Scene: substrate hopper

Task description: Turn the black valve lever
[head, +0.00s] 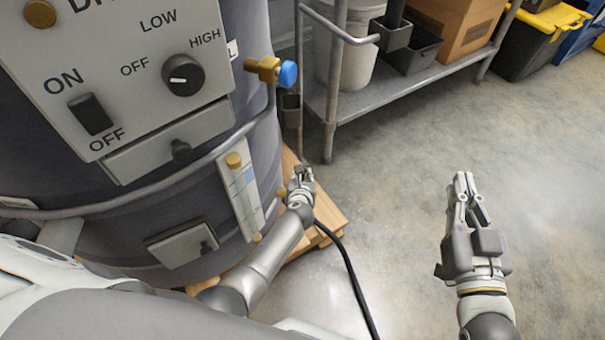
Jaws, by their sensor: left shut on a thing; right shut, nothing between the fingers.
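My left gripper (302,173) is low beside the right side of the big dark drum (265,160), at a small brass fitting (282,193). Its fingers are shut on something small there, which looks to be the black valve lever. The fingers hide the lever, so its angle cannot be told. My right gripper (465,190) is shut and empty, held out over the bare floor at the right.
A brass valve with a blue knob (287,74) sticks out higher on the drum. A black hose (352,275) runs down past my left wrist. The drum stands on a wooden pallet (325,210). A metal shelf (385,88) stands behind. The floor at right is clear.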

